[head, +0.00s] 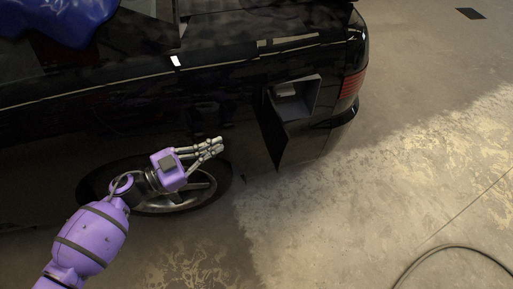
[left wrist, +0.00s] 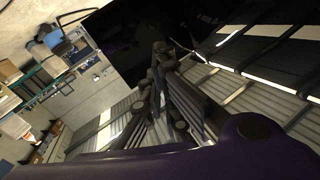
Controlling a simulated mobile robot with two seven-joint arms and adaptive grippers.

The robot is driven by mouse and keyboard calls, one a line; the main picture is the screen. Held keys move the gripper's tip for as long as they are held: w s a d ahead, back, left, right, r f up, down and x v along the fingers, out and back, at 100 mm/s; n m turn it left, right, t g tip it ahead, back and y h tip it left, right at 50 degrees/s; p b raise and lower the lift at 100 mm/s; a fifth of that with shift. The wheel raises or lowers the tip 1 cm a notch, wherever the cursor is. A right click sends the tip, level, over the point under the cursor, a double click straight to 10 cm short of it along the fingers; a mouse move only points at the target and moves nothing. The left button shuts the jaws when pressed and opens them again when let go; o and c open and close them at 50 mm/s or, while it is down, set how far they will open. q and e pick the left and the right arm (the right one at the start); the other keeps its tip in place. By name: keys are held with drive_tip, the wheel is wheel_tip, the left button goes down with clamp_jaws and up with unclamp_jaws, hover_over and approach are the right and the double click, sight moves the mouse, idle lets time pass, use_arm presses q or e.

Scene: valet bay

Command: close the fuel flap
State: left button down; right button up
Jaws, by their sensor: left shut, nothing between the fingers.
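The fuel flap (head: 272,130) is a dark panel standing open, swung out from the left side of the fuel recess (head: 298,93) in the black car's (head: 215,80) rear side. The recess is open, with a lighter part inside. My left gripper (head: 221,146) is shut and empty, left of the flap and in front of the rear wheel in the head view, apart from the flap. The left wrist view shows its dark fingers (left wrist: 172,85) together near dark, glossy bodywork. The flap cannot be made out there. My right gripper is not in view.
The rear wheel (head: 178,199) is below and behind my left gripper. A blue cloth-like cover (head: 65,20) lies on the car at upper left. A hose or cable (head: 452,248) curves on the floor at lower right. Floor right of the flap is clear.

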use_arm(q)
drive_tip(key=s+d+f+g+h, duration=0.1)
drive_tip(key=s+f+g, duration=0.1)
drive_tip(key=s+g, duration=0.2)
drive_tip(key=p, duration=0.1)
approach(280, 156)
drive_tip(key=shift+h, duration=0.3)
drive_tip(key=x, duration=0.5)
drive_tip(key=shift+w+f, duration=0.2)
drive_tip(key=shift+f, duration=0.05)
drive_tip(key=shift+x, duration=0.8)
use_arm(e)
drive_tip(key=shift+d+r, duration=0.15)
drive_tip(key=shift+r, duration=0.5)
use_arm(q)
drive_tip(key=shift+f, duration=0.1)
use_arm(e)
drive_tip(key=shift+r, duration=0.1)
